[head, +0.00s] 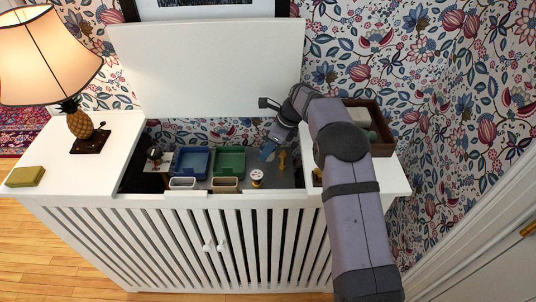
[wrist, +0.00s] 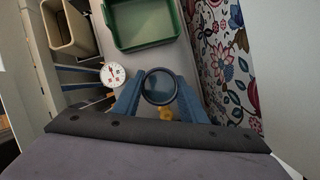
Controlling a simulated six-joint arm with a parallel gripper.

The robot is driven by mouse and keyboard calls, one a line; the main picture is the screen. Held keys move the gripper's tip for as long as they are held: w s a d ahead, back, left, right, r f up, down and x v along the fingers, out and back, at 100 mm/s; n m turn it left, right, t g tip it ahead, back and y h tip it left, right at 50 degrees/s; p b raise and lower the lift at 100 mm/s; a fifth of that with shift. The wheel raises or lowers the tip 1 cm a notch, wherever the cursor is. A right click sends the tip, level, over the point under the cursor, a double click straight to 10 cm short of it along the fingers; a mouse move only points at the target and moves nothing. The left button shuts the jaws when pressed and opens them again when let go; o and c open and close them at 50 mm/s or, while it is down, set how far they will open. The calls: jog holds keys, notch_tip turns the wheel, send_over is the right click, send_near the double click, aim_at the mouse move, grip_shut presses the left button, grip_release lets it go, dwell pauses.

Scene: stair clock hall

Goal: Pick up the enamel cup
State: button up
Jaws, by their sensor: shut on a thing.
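The enamel cup (wrist: 158,87) shows in the wrist view as a round, dark-rimmed opening with a grey-blue inside. It sits between the two blue fingers of my gripper (wrist: 157,100), which is shut on it. In the head view my gripper (head: 268,151) reaches down into the open cabinet top, right of the green tray. I cannot make out the cup there, and I cannot tell whether it is clear of the cabinet floor.
A green tray (head: 229,163), a blue tray (head: 192,162), two beige bins (head: 182,183) (head: 225,184), a white round item (head: 257,178) and a yellow item (head: 283,159) lie nearby. The raised lid (head: 210,70) stands behind. A brown box (head: 375,118) stands right.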

aim_at(262, 148)
jog(key=shift+r+b, duration=0.35)
jog(key=shift+r, duration=1.95)
jog(key=shift+r, duration=0.1)
